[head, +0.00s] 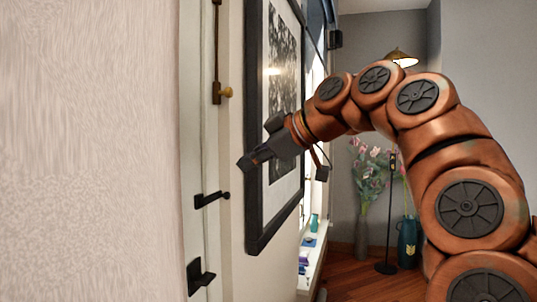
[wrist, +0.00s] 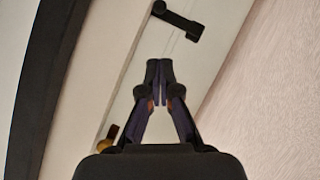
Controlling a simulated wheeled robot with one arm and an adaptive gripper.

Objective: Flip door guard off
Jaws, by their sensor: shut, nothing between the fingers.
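The door guard (head: 217,80) is a dark upright bar with a brass knob (head: 226,92), on the door's edge and frame at upper left in the head view. In the wrist view its knob (wrist: 106,144) shows at lower left, partly hidden behind my gripper. The white door (head: 195,120) looks closed. My gripper (head: 243,164) is shut and empty, apart from the guard, below and to the right of its knob in the head view. In the wrist view its fingertips (wrist: 160,70) meet in front of the pale door frame.
A black lever handle (head: 211,199) and a lower black fitting (head: 199,276) stick out from the door. A large black-framed picture (head: 254,200) hangs right beside my gripper. A windowsill (head: 311,252), a flower vase (head: 361,235) and a lamp stand (head: 386,268) are farther back.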

